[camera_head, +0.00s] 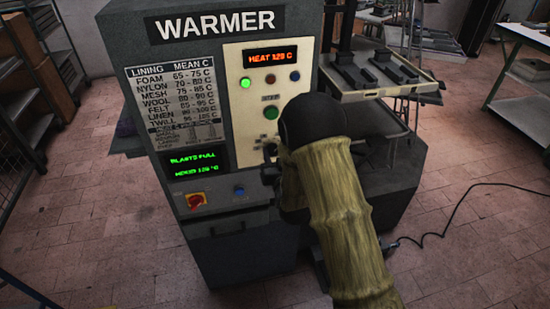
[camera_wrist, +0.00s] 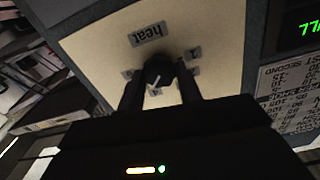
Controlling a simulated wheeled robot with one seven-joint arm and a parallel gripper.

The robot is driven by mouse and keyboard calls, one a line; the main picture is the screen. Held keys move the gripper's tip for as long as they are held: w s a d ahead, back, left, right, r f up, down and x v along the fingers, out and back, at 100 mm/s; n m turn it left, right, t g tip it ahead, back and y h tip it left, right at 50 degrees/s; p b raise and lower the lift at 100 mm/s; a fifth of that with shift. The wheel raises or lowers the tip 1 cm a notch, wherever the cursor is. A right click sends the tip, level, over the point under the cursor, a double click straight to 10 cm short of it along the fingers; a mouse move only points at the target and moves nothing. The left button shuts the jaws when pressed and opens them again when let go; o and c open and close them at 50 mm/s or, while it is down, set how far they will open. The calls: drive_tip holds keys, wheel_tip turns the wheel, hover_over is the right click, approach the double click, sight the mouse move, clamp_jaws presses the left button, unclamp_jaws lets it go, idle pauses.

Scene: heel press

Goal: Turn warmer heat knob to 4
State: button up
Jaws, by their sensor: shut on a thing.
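The warmer (camera_head: 140,200) is a dark grey cabinet with a cream control panel (camera_head: 245,110). In the wrist view the panel is upside down, with a "heat" label (camera_wrist: 150,35) and small number tags around a round black knob (camera_wrist: 158,72). My gripper (camera_wrist: 160,84) has its two dark fingers on either side of the knob and is shut on it. The knob carries a white pointer mark; I cannot read which number it points to. In the head view my arm hides the knob, and my gripper (camera_head: 270,165) is at the panel's lower part.
The red display (camera_head: 273,57) reads HEAT 129 C or similar. A green lit lamp (camera_head: 246,83) is below it. The green-text screen (camera_head: 192,165) is at left, above a red-and-yellow switch (camera_head: 195,201) and blue button (camera_head: 239,191). A tray (camera_head: 380,85) juts out at right.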

drive_tip(key=n+b, duration=0.3)
drive_tip(key=shift+f+n, duration=0.2)
drive_tip(key=shift+n, duration=0.1)
drive_tip(key=shift+r+n+b, duration=0.15)
drive_tip(key=shift+n+b, duration=0.65)
drive_tip(key=shift+b, duration=0.05)
drive_tip(key=o, duration=1)
drive_tip(key=shift+w+a, duration=0.1)
